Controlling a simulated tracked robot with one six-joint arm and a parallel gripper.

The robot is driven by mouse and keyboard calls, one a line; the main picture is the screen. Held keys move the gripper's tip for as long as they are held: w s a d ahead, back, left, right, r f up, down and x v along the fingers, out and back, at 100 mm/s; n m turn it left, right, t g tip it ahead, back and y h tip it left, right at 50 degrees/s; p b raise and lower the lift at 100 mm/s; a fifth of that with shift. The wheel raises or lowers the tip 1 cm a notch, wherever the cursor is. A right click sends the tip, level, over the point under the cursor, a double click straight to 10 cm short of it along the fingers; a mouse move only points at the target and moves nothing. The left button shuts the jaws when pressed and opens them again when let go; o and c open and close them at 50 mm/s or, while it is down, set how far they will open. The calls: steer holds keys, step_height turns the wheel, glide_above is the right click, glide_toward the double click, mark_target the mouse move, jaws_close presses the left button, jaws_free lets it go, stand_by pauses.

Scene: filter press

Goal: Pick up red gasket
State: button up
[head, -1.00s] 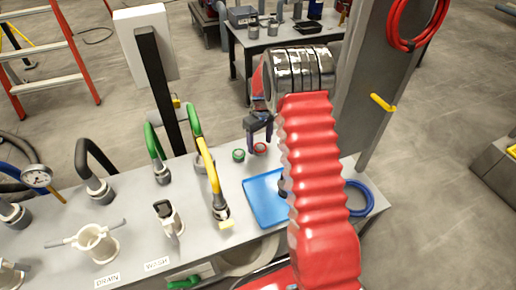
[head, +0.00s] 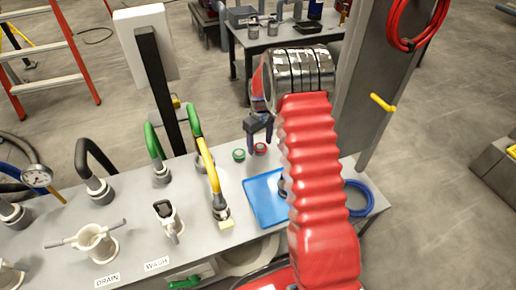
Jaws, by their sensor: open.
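The red gasket (head: 261,148) is a small red ring lying on the grey bench, just behind the blue tray and to the right of a similar green ring (head: 239,154). My gripper (head: 258,138) hangs from the wrist directly behind and above the red gasket, with its jaws open and pointing down. In this view its fingertips sit close to the gasket's far side. I cannot tell how high they are above the bench. My red-sleeved arm hides the bench to the right of the gasket.
A blue tray (head: 263,203) lies in front of the gasket, partly hidden by my arm. A yellow-handled valve (head: 211,175) and green-handled valves (head: 156,150) stand to the left. A grey post (head: 375,95) rises on the right, and a blue hose coil (head: 359,199) lies near the bench's right end.

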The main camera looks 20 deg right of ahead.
steer(key=shift+c, duration=0.5)
steer(key=c, duration=0.7)
step_height(320, 180, up, 10)
steer(key=shift+r, duration=0.25)
stand_by(0.4)
steer(key=s+a+r+m, duration=0.1)
steer(key=s+a, duration=0.1)
steer(key=a, duration=0.2)
steer(key=s+a+r+m, duration=0.1)
steer(key=s+a, duration=0.1)
steer(key=a, duration=0.2)
steer(key=s+a+r+m, duration=0.1)
steer(key=s+a, duration=0.2)
steer(key=a, duration=0.2)
steer(key=shift+s+r+m, duration=0.1)
steer(key=shift+r+m, duration=0.2)
steer(key=shift+r, duration=0.05)
